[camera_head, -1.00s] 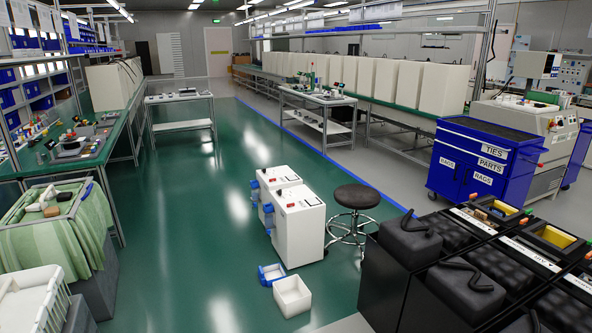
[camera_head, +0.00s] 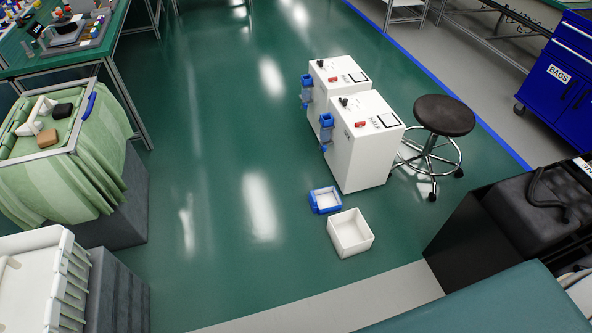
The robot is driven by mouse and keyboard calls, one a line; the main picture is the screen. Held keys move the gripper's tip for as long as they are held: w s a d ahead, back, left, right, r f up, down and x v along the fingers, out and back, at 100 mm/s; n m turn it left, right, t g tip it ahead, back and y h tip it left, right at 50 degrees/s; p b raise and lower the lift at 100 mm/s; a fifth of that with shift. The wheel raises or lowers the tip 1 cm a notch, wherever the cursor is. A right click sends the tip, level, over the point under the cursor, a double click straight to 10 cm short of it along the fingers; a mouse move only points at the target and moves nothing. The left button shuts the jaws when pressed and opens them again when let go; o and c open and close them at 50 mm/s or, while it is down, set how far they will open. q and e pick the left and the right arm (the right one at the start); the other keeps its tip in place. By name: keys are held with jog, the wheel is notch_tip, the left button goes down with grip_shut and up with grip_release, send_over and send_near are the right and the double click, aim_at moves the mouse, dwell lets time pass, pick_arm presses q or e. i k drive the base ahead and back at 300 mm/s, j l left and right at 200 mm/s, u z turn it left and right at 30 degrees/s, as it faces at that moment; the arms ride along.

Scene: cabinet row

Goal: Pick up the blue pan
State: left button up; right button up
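A small blue open tray (camera_head: 326,200) with a pale inside sits on the green floor near the middle of the camera_head view. It is the closest match to a blue pan, but I cannot tell for certain that it is a pan. It sits just behind and left of a white open box (camera_head: 350,233), very near it. Nothing is holding it. Neither of my grippers is in view.
Two white machines (camera_head: 365,140) and a black-topped stool (camera_head: 444,116) stand behind the tray. A green-draped bin (camera_head: 90,165) and white crate (camera_head: 40,275) are at left. A teal surface (camera_head: 490,310) and black case are at lower right. Open floor lies left of the tray.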

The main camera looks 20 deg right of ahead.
aim_at(326, 200)
jog(key=i+u, duration=0.1)
jog(key=i, duration=0.6)
jog(key=i+l+u, duration=0.15)
jog(key=i, duration=0.55)
jog(key=i+j+z, duration=0.1)
jog(key=i+z, duration=0.15)
jog(key=i+j+z, duration=0.15)
jog(key=i+z, duration=0.15)
jog(key=i, duration=0.15)
